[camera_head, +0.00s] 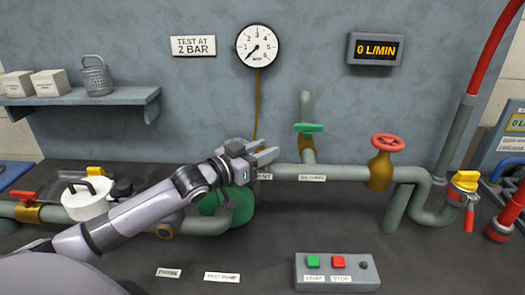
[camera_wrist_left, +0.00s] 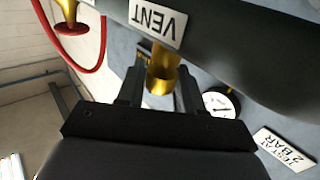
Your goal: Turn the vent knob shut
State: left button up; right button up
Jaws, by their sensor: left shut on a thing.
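In the left wrist view, the brass vent knob (camera_wrist_left: 161,72) sits between my two dark fingers, beside the pipe that carries the VENT label (camera_wrist_left: 158,20). My left gripper (camera_wrist_left: 158,90) is shut on it. In the head view my left gripper (camera_head: 264,155) is at the left end of the grey pipe, just above the partly covered VENT label (camera_head: 265,177). There the gripper hides most or all of the knob, and I cannot tell how far it is turned. My right gripper is not in view.
A green handle (camera_head: 308,128) and a red handwheel (camera_head: 387,142) stand on the pipework to the right. A green pump body (camera_head: 228,207) is below my arm. A gauge (camera_head: 257,46) and a display reading 0 L/MIN (camera_head: 376,49) hang behind. A START/STOP box (camera_head: 337,284) stands in front.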

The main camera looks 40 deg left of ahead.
pick_arm(q)
jog(key=o, duration=0.9)
jog(key=shift+s+a+f, duration=0.1)
jog(key=shift+s+f, duration=0.05)
jog(key=shift+s, duration=0.35)
jog(key=shift+b+v, duration=0.6)
jog(key=shift+v, duration=2.45)
